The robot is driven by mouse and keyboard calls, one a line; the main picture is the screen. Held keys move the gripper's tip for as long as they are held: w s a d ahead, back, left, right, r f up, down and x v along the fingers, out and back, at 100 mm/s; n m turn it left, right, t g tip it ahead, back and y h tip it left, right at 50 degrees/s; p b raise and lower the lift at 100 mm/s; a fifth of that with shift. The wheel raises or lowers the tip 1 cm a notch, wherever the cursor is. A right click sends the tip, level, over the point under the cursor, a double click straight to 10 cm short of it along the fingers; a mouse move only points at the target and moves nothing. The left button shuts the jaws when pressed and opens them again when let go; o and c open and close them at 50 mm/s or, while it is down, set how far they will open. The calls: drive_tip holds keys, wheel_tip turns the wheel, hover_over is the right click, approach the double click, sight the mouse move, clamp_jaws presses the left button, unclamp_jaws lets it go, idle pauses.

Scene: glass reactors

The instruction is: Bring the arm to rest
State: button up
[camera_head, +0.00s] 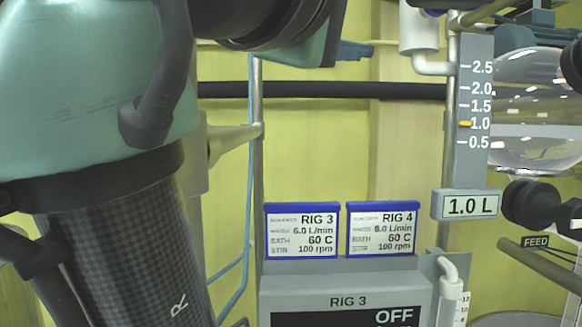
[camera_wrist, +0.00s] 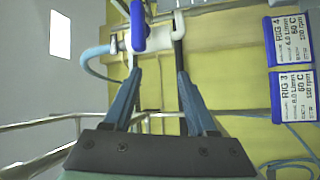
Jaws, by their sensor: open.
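My arm fills the left and top of the head view, with its green and carbon-patterned links. My gripper (camera_wrist: 158,75) shows in the wrist view with its two blue-grey fingers apart and nothing seen between them. In the head view a blue-grey finger (camera_head: 355,50) shows at the top, in front of the yellow wall. Beyond the fingertips in the wrist view is a blue handle (camera_wrist: 138,25) on a white pipe fitting (camera_wrist: 152,40). I cannot tell how far the fingers are from it.
Cards for RIG 3 (camera_head: 302,231) and RIG 4 (camera_head: 383,230) stand above a grey control box (camera_head: 350,283) reading OFF. To the right are a level scale (camera_head: 472,110), a 1.0 L display (camera_head: 466,206) and a glass vessel (camera_head: 535,105). A dark horizontal pipe (camera_head: 400,91) crosses behind.

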drive_tip(key=w+a+f+m+t+y+b, duration=0.25)
drive_tip(key=f+t+y, duration=0.2)
drive_tip(key=f, duration=0.55)
drive_tip(key=s+a+f+m+t+y+b, duration=0.3)
drive_tip(key=s+f+m+t+y+b, duration=0.1)
drive_tip(key=s, duration=0.5)
wheel_tip(320, 180, down, 3)
drive_tip(key=shift+s+a+r+m+t+y, duration=0.15)
drive_tip(key=shift+s+a+m+t+y, duration=0.15)
drive_tip(key=shift+m+t+y, duration=0.65)
drive_tip(key=shift+c, duration=0.6)
drive_tip(key=shift+d, duration=0.1)
